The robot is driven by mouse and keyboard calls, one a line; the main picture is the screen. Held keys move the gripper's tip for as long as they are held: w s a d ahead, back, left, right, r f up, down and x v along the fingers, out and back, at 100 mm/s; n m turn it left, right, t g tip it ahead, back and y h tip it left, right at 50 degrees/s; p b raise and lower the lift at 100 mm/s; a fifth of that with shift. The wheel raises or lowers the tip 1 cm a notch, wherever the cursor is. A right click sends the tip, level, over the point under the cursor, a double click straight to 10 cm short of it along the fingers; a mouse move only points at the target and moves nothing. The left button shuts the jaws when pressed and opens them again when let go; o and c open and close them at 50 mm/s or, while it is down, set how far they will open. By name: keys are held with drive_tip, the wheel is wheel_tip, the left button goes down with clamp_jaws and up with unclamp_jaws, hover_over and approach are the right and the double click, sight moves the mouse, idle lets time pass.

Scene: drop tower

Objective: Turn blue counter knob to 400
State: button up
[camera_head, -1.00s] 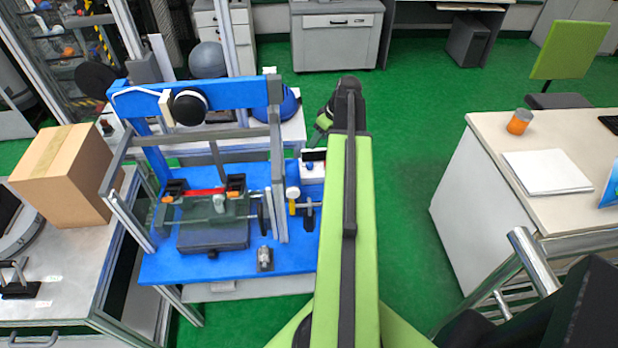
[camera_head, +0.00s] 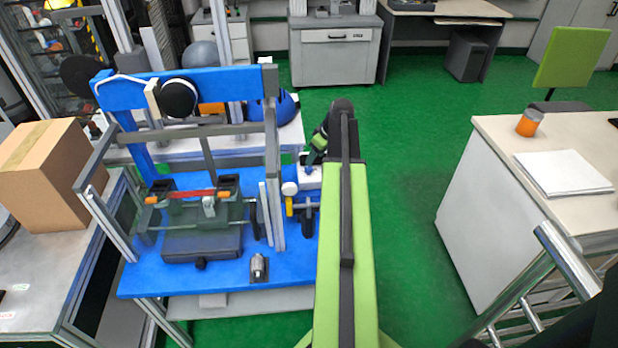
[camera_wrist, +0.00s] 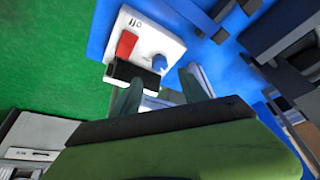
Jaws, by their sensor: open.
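The counter is a small white box (camera_wrist: 146,24) on the blue base of the tower; it also shows in the head view (camera_head: 309,183). Its blue knob (camera_wrist: 159,62) sits beside a red part (camera_wrist: 126,44) and a black panel (camera_wrist: 118,70). Small dark marks at its far end are hard to read. My gripper (camera_wrist: 163,84) is open, its two fingertips pointing at the counter, with the knob just ahead of the gap between them. No contact is clear. In the head view my gripper (camera_head: 317,150) is just above the counter and partly covers it.
The blue frame of the drop tower (camera_head: 190,90) stands left of my arm, with metal posts near the counter. A yellow-and-white part (camera_head: 290,195) stands close to the counter's left. A cardboard box (camera_head: 58,175) is at left.

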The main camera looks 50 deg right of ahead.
sight(310, 168)
drive_tip(key=b+x, duration=0.5)
drive_tip(key=x, duration=0.2)
drive_tip(key=shift+w+f, duration=0.1)
drive_tip(key=shift+f, duration=0.2)
drive_tip(key=shift+r, duration=0.15)
drive_tip(key=shift+c, duration=0.2)
